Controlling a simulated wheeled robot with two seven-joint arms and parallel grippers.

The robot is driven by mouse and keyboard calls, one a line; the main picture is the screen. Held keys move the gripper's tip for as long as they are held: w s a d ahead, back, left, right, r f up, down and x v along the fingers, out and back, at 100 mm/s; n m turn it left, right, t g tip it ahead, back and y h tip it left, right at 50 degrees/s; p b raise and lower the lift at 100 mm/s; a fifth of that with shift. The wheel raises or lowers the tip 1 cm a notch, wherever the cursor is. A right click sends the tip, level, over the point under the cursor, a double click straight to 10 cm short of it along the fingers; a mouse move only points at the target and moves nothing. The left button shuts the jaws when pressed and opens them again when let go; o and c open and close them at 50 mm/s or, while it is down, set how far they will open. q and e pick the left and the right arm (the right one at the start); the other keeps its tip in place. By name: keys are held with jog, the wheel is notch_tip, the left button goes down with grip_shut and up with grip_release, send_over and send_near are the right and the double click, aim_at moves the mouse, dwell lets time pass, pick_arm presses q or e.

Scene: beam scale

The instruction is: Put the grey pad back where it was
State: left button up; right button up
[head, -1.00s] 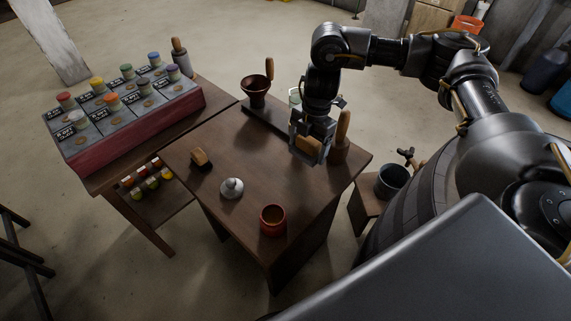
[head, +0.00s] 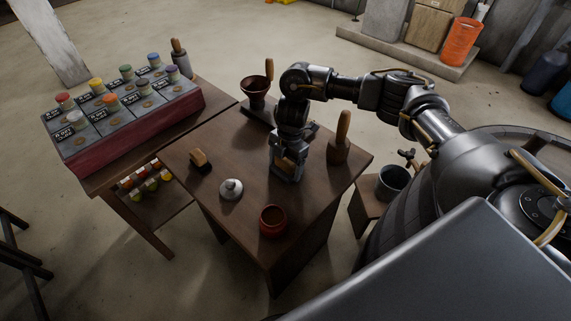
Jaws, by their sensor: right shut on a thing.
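My right gripper (head: 287,174) is shut on a small block with a tan wooden part (head: 287,163), which I take for the grey pad. The fingers cover much of it, and no grey face can be made out. The gripper points down low over the middle of the brown table (head: 240,205); I cannot tell whether the block touches the top. A similar tan block with a dark base (head: 200,160) lies at the table's left. My left gripper is not in view.
A white knobbed weight (head: 231,189) and a red-brown cup (head: 272,220) stand left and in front of the gripper. A wooden-handled holder (head: 340,148) stands right, a brown bowl on a stand (head: 256,95) behind. A sloped rack (head: 130,115) with coloured jars is at left.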

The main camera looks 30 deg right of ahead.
jog(key=o, duration=0.9)
jog(key=r, duration=0.4)
jog(key=d+r, duration=0.1)
jog(key=r, duration=0.3)
jog(key=r+p, duration=0.1)
jog(key=r, duration=0.3)
jog(key=shift+w+d, duration=0.2)
jog(key=shift+d, duration=0.15)
jog(key=shift+r, duration=0.1)
